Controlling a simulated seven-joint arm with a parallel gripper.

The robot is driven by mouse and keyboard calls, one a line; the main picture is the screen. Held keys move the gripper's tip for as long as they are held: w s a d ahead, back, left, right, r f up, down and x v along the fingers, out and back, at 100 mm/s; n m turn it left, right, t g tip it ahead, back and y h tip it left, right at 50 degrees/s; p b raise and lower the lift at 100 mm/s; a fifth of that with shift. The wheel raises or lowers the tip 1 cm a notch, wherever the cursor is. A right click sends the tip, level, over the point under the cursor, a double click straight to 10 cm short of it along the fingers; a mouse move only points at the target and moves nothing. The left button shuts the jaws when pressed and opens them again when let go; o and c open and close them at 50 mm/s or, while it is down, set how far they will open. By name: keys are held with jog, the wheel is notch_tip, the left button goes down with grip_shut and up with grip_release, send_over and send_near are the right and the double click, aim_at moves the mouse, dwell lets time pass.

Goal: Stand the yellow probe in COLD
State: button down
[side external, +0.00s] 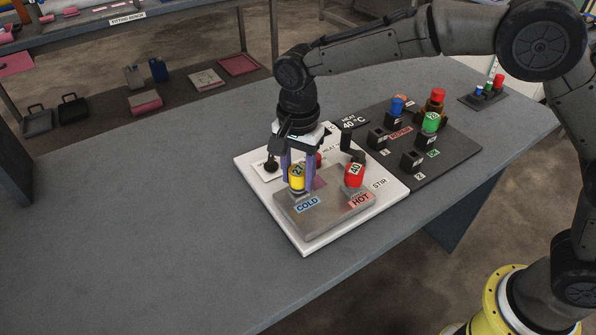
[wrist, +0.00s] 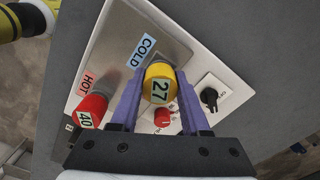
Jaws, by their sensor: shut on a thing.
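The yellow probe (side external: 296,178), marked 27, is upright between the purple fingers of my gripper (side external: 297,172). In the wrist view the fingers of my gripper (wrist: 158,80) are shut on both sides of the yellow probe (wrist: 159,84). The probe is over the metal block (side external: 335,211), just behind the blue COLD label (side external: 307,204), which also shows in the wrist view (wrist: 142,50). Its lower end is largely hidden, so I cannot tell whether it is seated. A red probe (side external: 354,175), marked 40, stands by the pink HOT label (side external: 361,200).
The block sits on a white plate (side external: 305,245) with a black knob (side external: 271,165) and a red knob (wrist: 163,118). Right of it, a dark board (side external: 448,163) holds black sockets and blue, green and red-topped pieces. The grey table (side external: 190,220) is clear on the left.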

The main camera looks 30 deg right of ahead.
jog(key=shift+c, duration=1.5)
grip_release()
jog(key=shift+r, duration=2.55)
